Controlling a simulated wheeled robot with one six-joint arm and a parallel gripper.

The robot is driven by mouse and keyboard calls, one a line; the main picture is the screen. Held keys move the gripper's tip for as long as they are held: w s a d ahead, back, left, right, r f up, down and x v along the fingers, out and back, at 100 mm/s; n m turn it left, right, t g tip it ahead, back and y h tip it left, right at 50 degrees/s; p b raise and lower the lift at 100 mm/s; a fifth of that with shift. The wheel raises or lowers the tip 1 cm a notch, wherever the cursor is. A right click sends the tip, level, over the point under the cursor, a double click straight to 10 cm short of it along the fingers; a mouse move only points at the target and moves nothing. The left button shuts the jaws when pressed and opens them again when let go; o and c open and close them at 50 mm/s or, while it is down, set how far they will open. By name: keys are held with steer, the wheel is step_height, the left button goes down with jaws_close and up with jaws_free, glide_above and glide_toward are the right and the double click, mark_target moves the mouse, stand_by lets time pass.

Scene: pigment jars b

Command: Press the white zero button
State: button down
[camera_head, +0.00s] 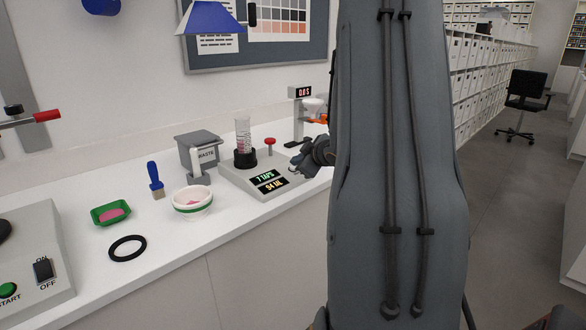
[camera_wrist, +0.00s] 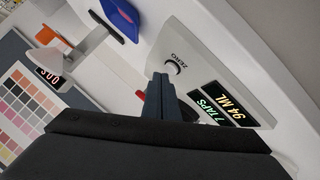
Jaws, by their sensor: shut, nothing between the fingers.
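The white zero button (camera_wrist: 171,68) is a small round knob on the pale tap device, beside the printed word ZERO in the wrist view. The tap device (camera_head: 229,176) stands on the counter in the head view, with lit displays (camera_head: 270,181) reading 7 TAPS and 94 ML. My gripper (camera_wrist: 161,77) is shut and empty, its fingertips right by the button. I cannot tell whether they touch it. In the head view my gripper (camera_head: 299,171) is over the device's right end, and the button cannot be made out there.
A glass cylinder (camera_head: 243,133) and a red knob (camera_head: 270,142) rise from the device. A display stand (camera_head: 299,119) is behind.

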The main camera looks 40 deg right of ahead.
steer(key=shift+w+f, duration=0.1)
steer(key=shift+f, duration=0.35)
stand_by(0.5)
steer(key=shift+s+r+p, duration=0.25)
steer(key=shift+r+p, duration=0.45)
steer(key=shift+r, duration=0.2)
steer(key=r+p, duration=0.2)
steer(key=s+r+p, duration=0.1)
steer(key=r+p, duration=0.2)
steer(key=shift+s+r+p, duration=0.35)
steer(key=shift+s, duration=0.05)
stand_by(0.6)
